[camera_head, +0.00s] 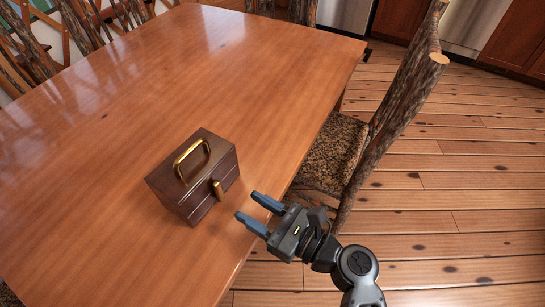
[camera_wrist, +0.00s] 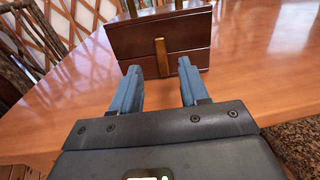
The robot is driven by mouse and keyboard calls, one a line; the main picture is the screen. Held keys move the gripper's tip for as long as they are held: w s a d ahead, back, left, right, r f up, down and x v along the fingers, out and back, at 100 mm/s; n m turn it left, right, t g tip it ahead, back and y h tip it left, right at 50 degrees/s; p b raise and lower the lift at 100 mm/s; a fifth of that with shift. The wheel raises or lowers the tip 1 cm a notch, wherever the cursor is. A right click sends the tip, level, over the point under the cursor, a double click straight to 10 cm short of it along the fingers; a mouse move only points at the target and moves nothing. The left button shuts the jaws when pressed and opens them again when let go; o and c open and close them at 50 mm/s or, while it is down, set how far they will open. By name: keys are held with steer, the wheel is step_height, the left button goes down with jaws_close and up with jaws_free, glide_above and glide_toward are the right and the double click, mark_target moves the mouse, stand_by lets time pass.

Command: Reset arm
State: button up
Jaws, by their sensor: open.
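My gripper (camera_head: 253,212) is open and empty, near the right edge of the table, with its two blue fingers pointing left toward a dark brown wooden box. The box (camera_head: 175,194) stands upright on the table, with a brass handle on its lid and a brass latch on its front. Its lid looks shut. In the wrist view, the box (camera_wrist: 185,43) is ahead of my gripper (camera_wrist: 159,78), with the latch seen between the fingers. The fingers appear apart from the box.
The long wooden table (camera_head: 240,75) is otherwise clear. A rough-wood chair (camera_head: 395,95) with a speckled seat (camera_head: 333,150) stands at its right side, close to my arm. More chairs stand at the far and left sides. The plank floor (camera_head: 450,190) is open to the right.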

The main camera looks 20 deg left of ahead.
steer(key=s+d+f+n+t+h, duration=0.2)
steer(key=s+d+f+t+h, duration=0.25)
steer(key=d+f, duration=0.5)
steer(key=s+d+n+t+h, duration=0.2)
steer(key=s+d+h, duration=0.15)
steer(key=d, duration=0.45)
steer(key=s+d+n+t+h, duration=0.1)
steer(key=s+d+n+h, duration=0.25)
steer(key=d, duration=0.35)
steer(key=s+d+r+n+t+h, duration=0.2)
steer(key=s+d+r+n, duration=0.3)
steer(key=r, duration=0.5)
steer(key=s+d+r+n+t+h, duration=0.2)
steer(key=s+d+r+n+h, duration=0.2)
steer(key=r, duration=0.6)
steer(key=s+d+n, duration=0.2)
steer(key=s+n, duration=0.1)
steer(key=s, duration=0.1)
steer(key=shift+s+d+r, duration=0.25)
steer(key=shift+s+r, duration=0.1)
steer(key=shift+t, duration=0.25)
